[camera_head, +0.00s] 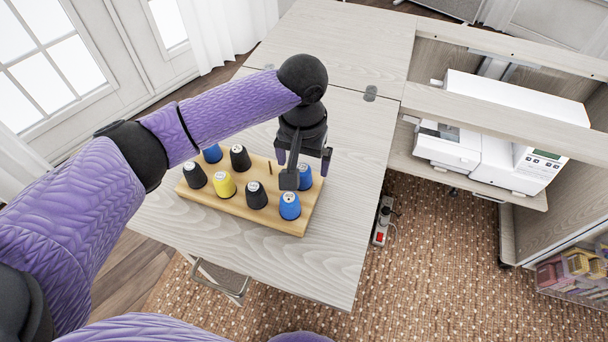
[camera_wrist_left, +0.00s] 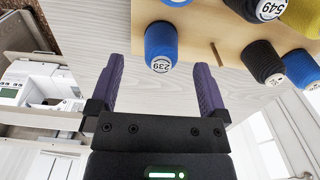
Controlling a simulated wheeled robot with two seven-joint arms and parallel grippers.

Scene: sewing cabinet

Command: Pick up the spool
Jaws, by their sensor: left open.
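A light wooden spool rack (camera_head: 236,206) lies on the table and holds several upright spools in two rows. My left gripper (camera_head: 305,168) is over the rack's right end, with its jaws apart. A blue spool (camera_head: 305,179) stands there, partly hidden by the gripper. In the left wrist view a blue spool marked 239 (camera_wrist_left: 160,48) lies ahead, between the lines of the two open fingers (camera_wrist_left: 160,82). The fingers appear empty. Another blue spool (camera_head: 290,207) stands at the front right corner. My right gripper is out of view.
A bare peg (camera_head: 270,168) stands left of the blue spool. Black spools (camera_head: 240,158) and a yellow one (camera_head: 224,185) fill other pegs. The table (camera_head: 345,215) is clear right of the rack. A white sewing machine (camera_head: 500,140) sits in the cabinet at right.

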